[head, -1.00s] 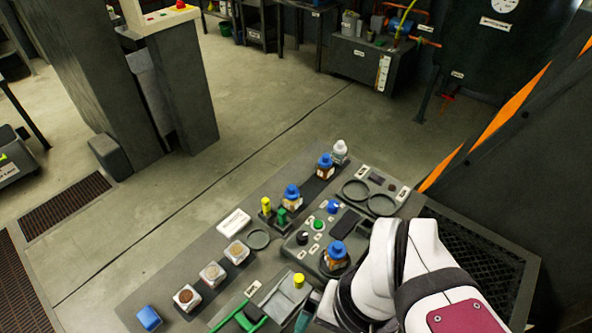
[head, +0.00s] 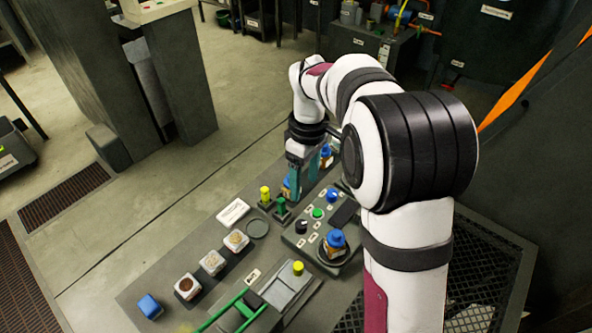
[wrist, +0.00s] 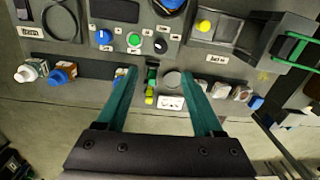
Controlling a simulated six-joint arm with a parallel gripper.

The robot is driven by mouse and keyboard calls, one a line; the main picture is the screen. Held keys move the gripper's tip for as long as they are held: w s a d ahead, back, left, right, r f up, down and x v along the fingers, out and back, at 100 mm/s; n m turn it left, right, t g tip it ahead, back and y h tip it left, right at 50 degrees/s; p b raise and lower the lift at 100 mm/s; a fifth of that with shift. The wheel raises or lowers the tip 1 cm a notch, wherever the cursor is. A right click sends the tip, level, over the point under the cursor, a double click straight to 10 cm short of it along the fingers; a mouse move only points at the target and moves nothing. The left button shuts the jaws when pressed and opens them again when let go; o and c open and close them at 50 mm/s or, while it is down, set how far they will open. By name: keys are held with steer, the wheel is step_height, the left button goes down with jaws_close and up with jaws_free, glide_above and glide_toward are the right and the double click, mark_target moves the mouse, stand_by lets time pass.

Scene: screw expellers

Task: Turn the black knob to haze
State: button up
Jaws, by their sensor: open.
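The black knob (head: 301,226) sits on the grey control panel (head: 290,238), left of a green button (head: 317,213). It also shows in the wrist view, where the black knob (wrist: 161,46) has a light mark on its top and stands between several labels. My gripper (head: 293,190) is above the far part of the bench, beyond the knob and apart from it. In the wrist view my gripper (wrist: 159,76) has its two teal fingers spread wide with nothing held between them, and the knob lies beyond the fingertips. The label words are too small to read.
A blue knob (head: 332,194) and a blue-capped bottle (head: 336,241) are on the panel near the black knob. Yellow and green capped vials (wrist: 151,82) stand between the fingers in the wrist view. White sample cups (head: 212,262) line the bench's left side.

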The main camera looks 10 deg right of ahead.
mark_target(302, 224)
steer(key=f, duration=1.4)
steer(key=shift+s+a+f, duration=0.2)
steer(key=shift+s+f, duration=0.1)
jaws_close()
